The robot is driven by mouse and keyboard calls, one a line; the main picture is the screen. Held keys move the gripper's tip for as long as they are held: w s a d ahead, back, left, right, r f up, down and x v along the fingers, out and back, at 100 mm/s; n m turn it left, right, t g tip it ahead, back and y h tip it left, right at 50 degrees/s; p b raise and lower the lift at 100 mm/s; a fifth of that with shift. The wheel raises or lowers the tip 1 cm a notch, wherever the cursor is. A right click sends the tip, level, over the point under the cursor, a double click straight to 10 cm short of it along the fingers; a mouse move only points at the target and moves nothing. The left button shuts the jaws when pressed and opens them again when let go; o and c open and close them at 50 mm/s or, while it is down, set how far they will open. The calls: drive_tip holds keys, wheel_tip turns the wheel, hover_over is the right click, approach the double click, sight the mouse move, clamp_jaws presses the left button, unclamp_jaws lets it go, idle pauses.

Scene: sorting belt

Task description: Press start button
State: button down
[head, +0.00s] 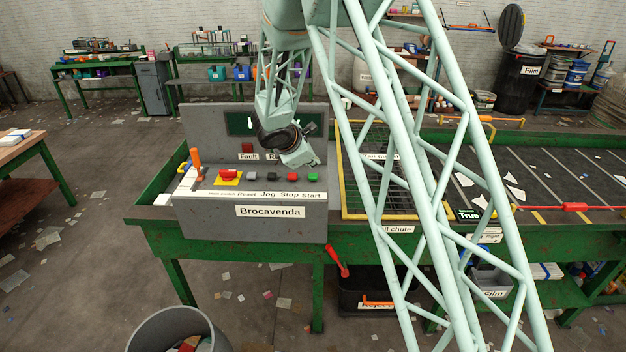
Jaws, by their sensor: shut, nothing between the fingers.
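The grey control console (200,222) labelled Brocavenda stands on the green bench at the left end of the belt. Its row of controls carries the labels Reset, Jog, Stop and Start. The green button (312,177) is at the right end of the row, above the Start label. A red button (299,177) sits just left of it, with dark and grey buttons further left. My gripper (309,161) is shut and empty. It is just above and behind the red and green buttons; I cannot tell whether it touches either.
A red emergency knob (228,175) on a yellow plate and an orange lever (196,161) stand at the console's left. A yellow-framed mesh guard (343,190) is close on the right, before the belt (540,172). A grey bin (172,325) stands on the floor in front.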

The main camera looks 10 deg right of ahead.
sight(313, 176)
drive_tip(key=shift+f+b, duration=0.85)
drive_tip(key=shift+f, duration=0.15)
drive_tip(key=shift+f+b, duration=1.05)
drive_tip(key=shift+b, duration=0.55)
idle(2.5)
drive_tip(key=shift+r, duration=0.15)
idle(0.3)
drive_tip(key=shift+r+p, duration=0.4)
drive_tip(key=shift+r, duration=0.4)
drive_tip(key=shift+r, duration=0.15)
drive_tip(key=shift+r+p, duration=1.3)
drive_tip(key=shift+r, duration=1.05)
